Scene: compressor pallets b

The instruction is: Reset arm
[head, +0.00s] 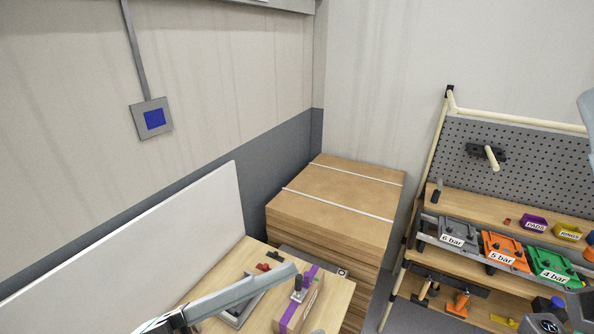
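A silver arm link of mine crosses the bottom of the head view, over a wooden workbench (338,297). I cannot make out gripper fingers on it. Parts of mine also seem to show at the right edge and bottom right corner, again with no fingers visible. Both grippers are out of view, so I cannot see whether they hold anything.
On the bench are a wooden box with a purple strap (311,287), a grey tray (241,313) and small red parts (263,267). Stacked cardboard (340,190) stands behind. At right, a pegboard rack (530,165) holds grey, orange and green bins. A white panel (150,235) borders the left.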

